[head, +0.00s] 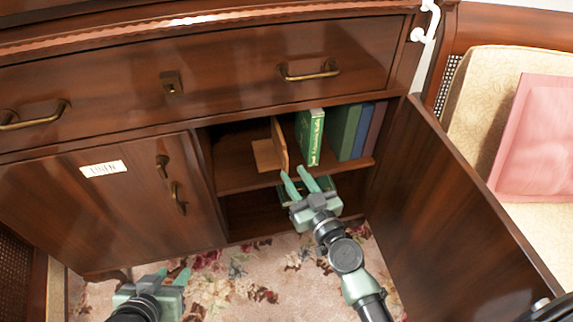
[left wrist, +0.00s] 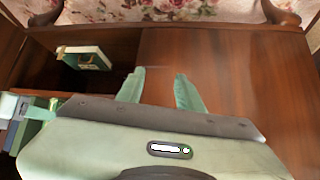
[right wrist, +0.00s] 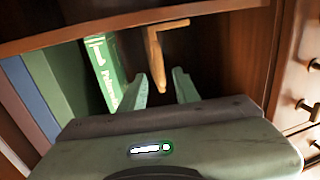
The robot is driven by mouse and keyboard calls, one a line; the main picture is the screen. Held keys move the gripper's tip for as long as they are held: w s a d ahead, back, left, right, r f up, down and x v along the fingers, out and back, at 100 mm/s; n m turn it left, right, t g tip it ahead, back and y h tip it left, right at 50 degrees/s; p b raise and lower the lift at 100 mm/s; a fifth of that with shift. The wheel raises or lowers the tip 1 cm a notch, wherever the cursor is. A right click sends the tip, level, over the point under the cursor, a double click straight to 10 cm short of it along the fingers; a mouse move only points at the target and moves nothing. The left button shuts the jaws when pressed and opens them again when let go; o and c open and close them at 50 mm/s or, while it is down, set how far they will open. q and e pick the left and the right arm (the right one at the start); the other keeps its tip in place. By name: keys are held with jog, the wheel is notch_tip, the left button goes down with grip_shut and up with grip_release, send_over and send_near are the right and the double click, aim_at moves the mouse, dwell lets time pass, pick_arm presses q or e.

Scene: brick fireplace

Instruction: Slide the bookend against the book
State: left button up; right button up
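The wooden L-shaped bookend (head: 279,143) stands on the cabinet shelf, with its flat base (head: 264,156) pointing left. The green book (head: 310,136) with light lettering stands to its right, with a gap between them. In the right wrist view the bookend (right wrist: 154,58) shows beyond and between my fingertips, and the green book (right wrist: 105,70) is to its left. My right gripper (head: 295,172) is open and empty at the shelf's front, just before the bookend's front edge. I cannot tell whether it touches. My left gripper (head: 174,274) is open and empty, low in front of the closed door.
More books (head: 349,132) stand right of the green book. The open cabinet door (head: 455,200) borders the right side. A closed door (head: 110,205) is left. Another book (left wrist: 88,58) lies in the lower compartment. The shelf (head: 238,177) is free left of the bookend.

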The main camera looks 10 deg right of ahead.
aim_at(286, 167)
jog(key=x, duration=0.5)
jog(key=shift+w, duration=0.1)
grip_shut()
jog(key=shift+a, duration=0.1)
jog(key=shift+a+f, duration=0.15)
dwell(1.1)
